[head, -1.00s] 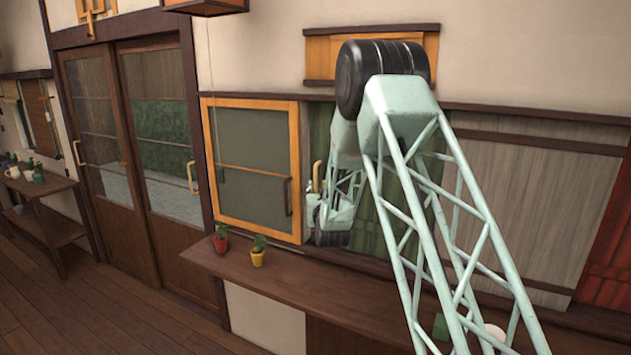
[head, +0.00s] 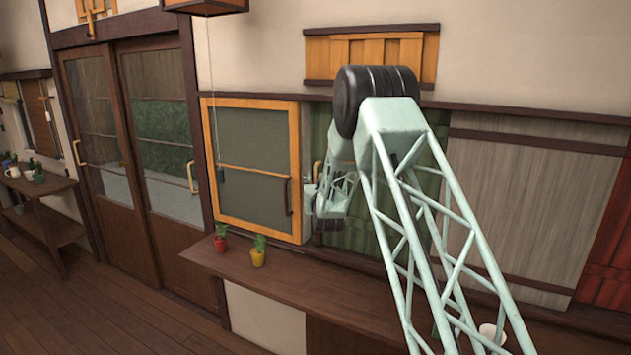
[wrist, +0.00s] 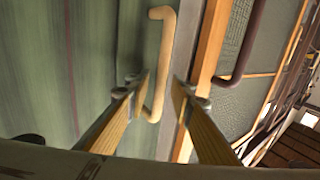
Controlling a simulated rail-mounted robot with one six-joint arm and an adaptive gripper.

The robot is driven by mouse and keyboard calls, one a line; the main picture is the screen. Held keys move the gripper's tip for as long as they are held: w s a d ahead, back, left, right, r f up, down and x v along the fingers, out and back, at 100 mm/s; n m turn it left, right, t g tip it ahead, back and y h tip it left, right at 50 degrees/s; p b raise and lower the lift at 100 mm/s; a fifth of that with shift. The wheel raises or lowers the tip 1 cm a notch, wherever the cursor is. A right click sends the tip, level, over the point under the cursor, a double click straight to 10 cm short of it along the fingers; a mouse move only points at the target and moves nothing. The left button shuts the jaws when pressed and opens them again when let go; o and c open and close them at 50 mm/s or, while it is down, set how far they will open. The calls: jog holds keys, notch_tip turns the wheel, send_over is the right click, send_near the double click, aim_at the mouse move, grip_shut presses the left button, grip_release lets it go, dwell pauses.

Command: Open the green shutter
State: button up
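The green shutter (head: 375,235) is a ribbed panel in the wall, partly hidden by my arm in the head view. It fills the left of the wrist view (wrist: 55,75). Its pale wooden bar handle (wrist: 165,45) stands upright near its edge by the orange frame. My gripper (wrist: 162,88) has its two wooden fingers apart, one on each side of the handle's lower part. Gaps show between fingers and handle, so it does not look clamped. In the head view the gripper is small and mostly hidden by my arm, close to the shutter's left edge.
An orange-framed screen panel (head: 252,165) with a dark handle (head: 288,196) is directly left of the shutter. A grey panel (head: 535,195) and a red panel (head: 606,265) are at right. A wooden shelf (head: 330,285) below holds a red pot (head: 220,244) and a yellow pot (head: 258,257).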

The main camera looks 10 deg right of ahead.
grip_shut()
jog(key=shift+s, duration=0.1)
